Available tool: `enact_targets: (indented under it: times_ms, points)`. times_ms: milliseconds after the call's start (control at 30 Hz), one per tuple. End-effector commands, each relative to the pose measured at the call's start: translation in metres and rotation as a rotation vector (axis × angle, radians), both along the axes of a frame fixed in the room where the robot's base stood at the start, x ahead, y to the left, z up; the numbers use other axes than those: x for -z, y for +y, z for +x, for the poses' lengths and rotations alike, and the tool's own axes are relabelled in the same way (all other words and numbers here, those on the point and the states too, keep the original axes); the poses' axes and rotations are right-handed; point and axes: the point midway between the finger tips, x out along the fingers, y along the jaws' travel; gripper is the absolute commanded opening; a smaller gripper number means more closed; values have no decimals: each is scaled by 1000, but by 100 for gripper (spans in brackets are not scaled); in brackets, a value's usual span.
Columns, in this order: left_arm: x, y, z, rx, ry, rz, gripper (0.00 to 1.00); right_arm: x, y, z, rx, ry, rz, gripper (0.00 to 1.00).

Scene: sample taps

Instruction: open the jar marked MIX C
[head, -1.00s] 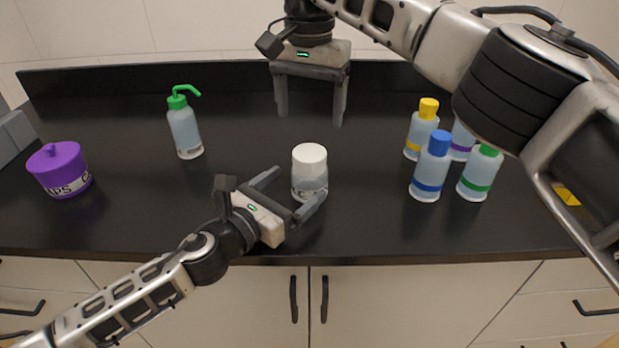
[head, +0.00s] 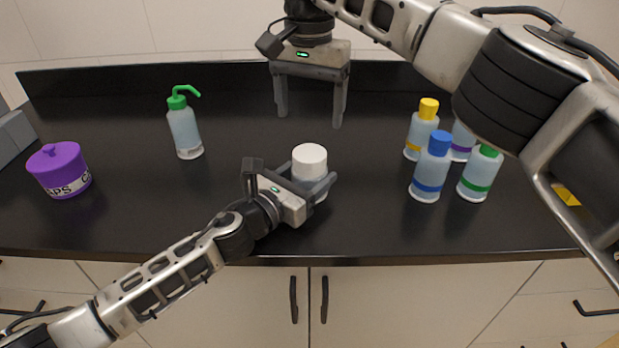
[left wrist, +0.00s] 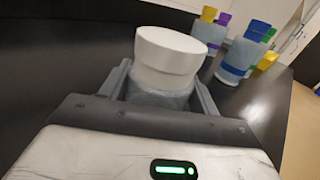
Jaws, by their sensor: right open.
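A clear jar with a white lid (head: 309,158) stands upright on the black counter near the middle. Its lid and upper body also show in the left wrist view (left wrist: 168,55). My left gripper (head: 310,176) is level with the jar's body, below the lid, with one finger on each side. The fingers look spread, with narrow gaps beside the jar; contact is hard to tell. The jar's label is hidden, so I cannot read its mark. My right gripper (head: 309,118) is open and empty, pointing down over the counter behind the jar.
A purple lidded jar (head: 60,169) with partly readable lettering stands at the left. A green-topped wash bottle (head: 184,128) stands behind it. Several capped bottles, including a blue-capped one (head: 431,168), cluster at the right. The counter (head: 245,125) between is clear.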

Motion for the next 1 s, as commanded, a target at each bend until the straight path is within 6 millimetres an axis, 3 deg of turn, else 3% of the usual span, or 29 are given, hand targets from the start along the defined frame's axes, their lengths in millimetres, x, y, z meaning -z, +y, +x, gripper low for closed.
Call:
enact_targets:
  times_ms: [133,267,1000]
  points:
    - [0,0,0,0,0,0,0,0,0,0,42,0,0,77]
    - [0,0,0,0,1,1,0,0,0,0,212,0,0,77]
    - [1,0,0,-1,1,1,0,0,0,0,2095,1,-1,77]
